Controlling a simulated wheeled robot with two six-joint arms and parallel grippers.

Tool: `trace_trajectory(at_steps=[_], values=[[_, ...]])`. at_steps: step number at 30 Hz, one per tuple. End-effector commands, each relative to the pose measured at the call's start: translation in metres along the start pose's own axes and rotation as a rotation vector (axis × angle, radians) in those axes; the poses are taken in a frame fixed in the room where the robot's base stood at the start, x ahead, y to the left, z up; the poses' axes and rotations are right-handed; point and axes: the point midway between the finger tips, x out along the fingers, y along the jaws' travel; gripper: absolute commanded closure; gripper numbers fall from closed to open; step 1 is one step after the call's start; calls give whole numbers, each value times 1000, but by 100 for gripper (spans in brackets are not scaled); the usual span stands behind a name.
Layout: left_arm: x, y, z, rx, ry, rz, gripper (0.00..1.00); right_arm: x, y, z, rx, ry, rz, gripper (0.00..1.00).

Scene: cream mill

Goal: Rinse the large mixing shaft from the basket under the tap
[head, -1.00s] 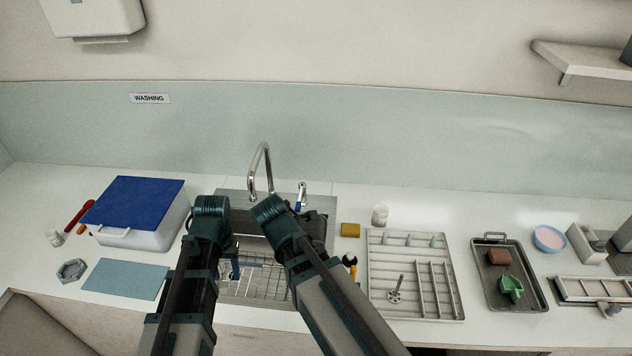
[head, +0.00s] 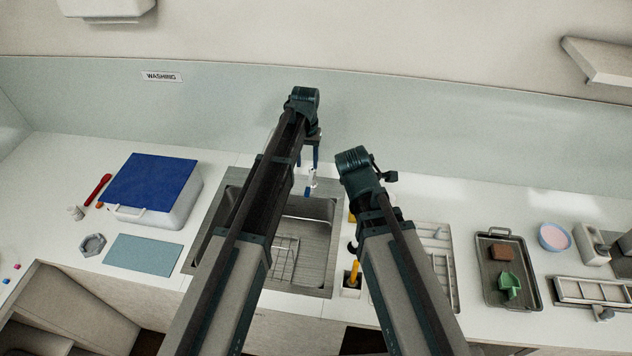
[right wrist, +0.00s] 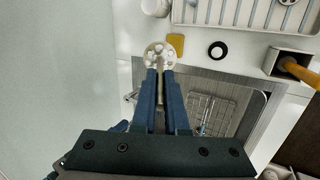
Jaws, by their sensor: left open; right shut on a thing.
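The mixing shaft (right wrist: 160,50) shows in the right wrist view as a pale round head with holes, just beyond the fingertips. My right gripper (right wrist: 160,73) is shut on it, above the sink's edge. In the head view the shaft is hidden behind my right wrist. My left gripper (head: 316,150) is open and empty, fingers down, at the back of the sink by the blue-marked tap handle (head: 310,184). The tap spout is hidden behind my left arm. The sink (head: 318,268) holds a wire basket (head: 285,252), partly covered by my left arm.
A yellow sponge (right wrist: 176,42), a black ring (right wrist: 218,50) and a holder with an orange-handled tool (right wrist: 292,66) stand beside the sink. A compartment tray (head: 440,262) is right of it. A blue-lidded box (head: 150,185) stands left.

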Motion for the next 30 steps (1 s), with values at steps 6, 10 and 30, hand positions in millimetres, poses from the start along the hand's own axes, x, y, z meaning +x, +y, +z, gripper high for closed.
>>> trace_trajectory(at_steps=[6, 10, 30], values=[[4, 0, 0, 0, 0, 0, 50, 3, -2, 0, 0, 0, 0, 100], [11, 0, 0, 0, 0, 0, 50, 10, -5, -1, 0, 0, 0, 100], [99, 0, 0, 0, 0, 0, 50, 87, -46, -8, 0, 0, 0, 100]])
